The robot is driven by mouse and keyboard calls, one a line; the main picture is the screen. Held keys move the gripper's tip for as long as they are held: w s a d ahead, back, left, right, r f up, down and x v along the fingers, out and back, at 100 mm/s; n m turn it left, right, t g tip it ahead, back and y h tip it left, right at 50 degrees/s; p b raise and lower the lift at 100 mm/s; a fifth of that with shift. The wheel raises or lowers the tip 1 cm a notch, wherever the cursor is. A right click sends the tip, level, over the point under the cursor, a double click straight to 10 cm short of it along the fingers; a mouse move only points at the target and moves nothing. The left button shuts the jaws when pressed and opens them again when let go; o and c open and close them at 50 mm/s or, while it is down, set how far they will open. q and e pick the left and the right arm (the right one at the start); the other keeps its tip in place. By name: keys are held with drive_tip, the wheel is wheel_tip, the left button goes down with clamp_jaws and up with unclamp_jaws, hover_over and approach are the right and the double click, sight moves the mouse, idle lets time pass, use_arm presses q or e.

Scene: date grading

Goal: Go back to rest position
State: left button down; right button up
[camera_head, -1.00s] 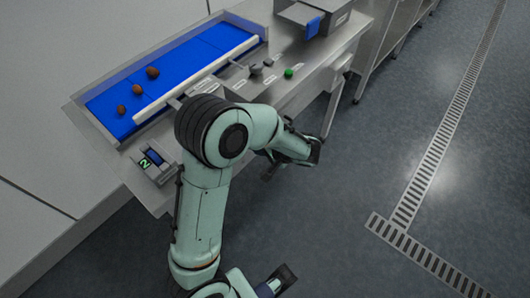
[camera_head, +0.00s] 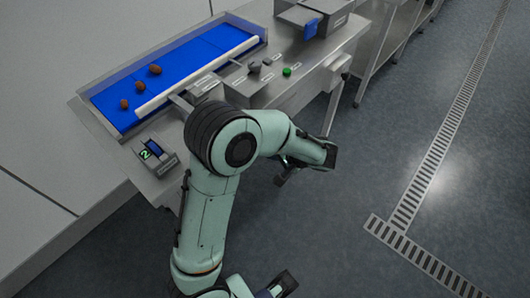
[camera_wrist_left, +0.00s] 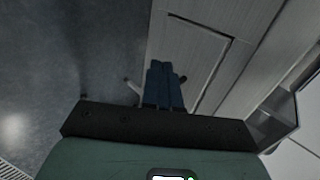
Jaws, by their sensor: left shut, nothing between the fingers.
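My left arm rises from the bottom of the head view and bends toward the right over the table's front edge. My left gripper (camera_head: 284,178) hangs beyond that edge, above the floor, and shows small and dark. In the left wrist view, the two dark blue fingers of my left gripper (camera_wrist_left: 162,66) lie together with nothing between them. My right gripper is in neither view.
A steel sorting table (camera_head: 300,92) holds a blue belt (camera_head: 185,65) with three brown dates (camera_head: 155,70). A display reading 2 (camera_head: 147,153), a green button (camera_head: 287,71) and a steel box (camera_head: 320,18) are there too. Open floor (camera_head: 400,120) lies to the right.

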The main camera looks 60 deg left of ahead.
use_arm(q)
drive_tip(key=v, duration=0.7)
drive_tip(key=shift+w+r+p, duration=0.15)
drive_tip(key=shift+r+p, duration=0.15)
drive_tip(key=shift+p, duration=0.1)
drive_tip(key=shift+d, duration=0.1)
drive_tip(key=s+d+f+h+p, duration=0.5)
drive_tip(key=s+d+f, duration=0.3)
drive_tip(key=d+f, duration=0.2)
drive_tip(key=s+d+f+n+t+h+p, duration=0.1)
drive_tip(key=s+d+f+h+p, duration=0.4)
drive_tip(key=d+f, duration=0.6)
drive_tip(key=shift+s+f+h, duration=1.4)
drive_tip(key=shift+s+f, duration=0.45)
drive_tip(key=shift+f, duration=0.2)
drive_tip(key=shift+d, duration=0.1)
